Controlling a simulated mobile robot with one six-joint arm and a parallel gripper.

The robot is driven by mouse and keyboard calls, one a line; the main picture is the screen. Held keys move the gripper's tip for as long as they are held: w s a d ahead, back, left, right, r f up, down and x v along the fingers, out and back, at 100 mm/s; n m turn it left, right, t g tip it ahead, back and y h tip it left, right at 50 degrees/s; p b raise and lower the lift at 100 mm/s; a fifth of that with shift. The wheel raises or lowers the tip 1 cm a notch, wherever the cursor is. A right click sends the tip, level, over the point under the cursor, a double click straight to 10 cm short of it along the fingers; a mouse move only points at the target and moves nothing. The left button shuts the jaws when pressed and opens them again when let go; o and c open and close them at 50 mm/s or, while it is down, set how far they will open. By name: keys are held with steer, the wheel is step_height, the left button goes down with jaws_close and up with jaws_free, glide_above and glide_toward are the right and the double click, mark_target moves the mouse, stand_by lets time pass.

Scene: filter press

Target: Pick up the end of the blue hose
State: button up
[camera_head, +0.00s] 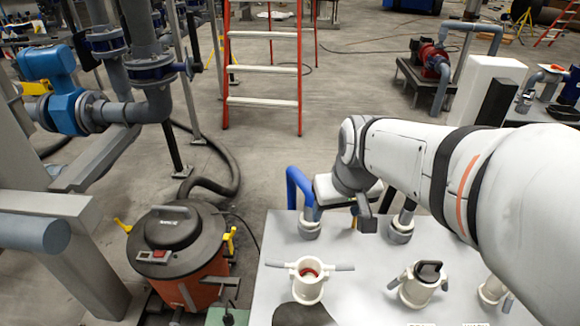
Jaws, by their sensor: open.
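The blue hose (293,184) shows at the back left edge of the pale table, bent over in an arch. Its right leg comes down at a grey fitting (309,226) on the table; I cannot tell whether it is joined to it. The rest of the hose is hidden behind the table edge. My gripper (362,212) is to the right of the hose, over the back of the table and apart from the hose. It is open; one dark finger shows and the other is mostly hidden. I see nothing held in it.
The pale table (357,292) carries a white fitting with side handles (308,280), a black-capped fitting (418,284) and another grey fitting (402,224) near my arm. An orange and black vacuum (176,250) stands left of the table. A red ladder (263,70) stands behind on open floor.

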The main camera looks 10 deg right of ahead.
steer(key=n+b, duration=0.2)
steer(key=b, duration=0.5)
glide_above(312, 200)
steer(key=s, duration=0.2)
steer(key=shift+t+y, duration=0.3)
steer(key=shift+t, duration=0.1)
steer(key=f, duration=1.2)
steer(key=shift+d+f, duration=0.3)
steer(key=shift+f, duration=0.05)
steer(key=x, duration=0.7)
steer(key=shift+w+d+f, duration=0.2)
steer(key=shift+w, duration=0.15)
steer(key=shift+c, duration=0.2)
jaws_close()
